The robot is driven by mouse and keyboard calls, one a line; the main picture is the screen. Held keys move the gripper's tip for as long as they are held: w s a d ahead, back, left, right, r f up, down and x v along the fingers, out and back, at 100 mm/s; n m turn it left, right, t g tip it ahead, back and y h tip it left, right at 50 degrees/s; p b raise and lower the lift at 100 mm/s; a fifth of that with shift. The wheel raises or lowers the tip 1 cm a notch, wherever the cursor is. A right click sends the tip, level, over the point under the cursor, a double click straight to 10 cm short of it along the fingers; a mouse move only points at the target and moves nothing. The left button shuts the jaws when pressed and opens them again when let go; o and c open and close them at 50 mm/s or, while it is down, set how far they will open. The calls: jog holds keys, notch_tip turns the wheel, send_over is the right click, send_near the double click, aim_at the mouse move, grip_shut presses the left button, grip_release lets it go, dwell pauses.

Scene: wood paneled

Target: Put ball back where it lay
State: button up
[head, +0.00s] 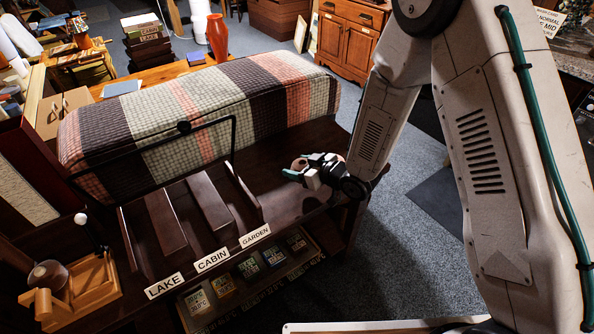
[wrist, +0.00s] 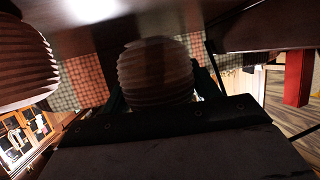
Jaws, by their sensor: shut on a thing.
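My gripper (head: 308,170) is shut on a ball, above the right part of the dark wooden bench, right of the slots. The ball (head: 298,164) shows as a small pinkish round patch in the head view, mostly covered by the fingers.
Slots labelled LAKE (head: 164,286), CABIN (head: 212,260) and GARDEN (head: 255,236) stand left of my gripper. A plaid cushion (head: 215,115) lies behind. A wooden device (head: 75,295) stands at left. Another ribbed shape (wrist: 22,60) fills the wrist view's left edge. Bare wood (head: 290,200) lies near my gripper.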

notch_tip(320, 180, down, 3)
jog(key=shift+r, duration=0.1)
jog(key=shift+w+f, duration=0.1)
jog(key=shift+f, duration=0.25)
jog(key=shift+f, duration=0.15)
jog(key=o, duration=1.1)
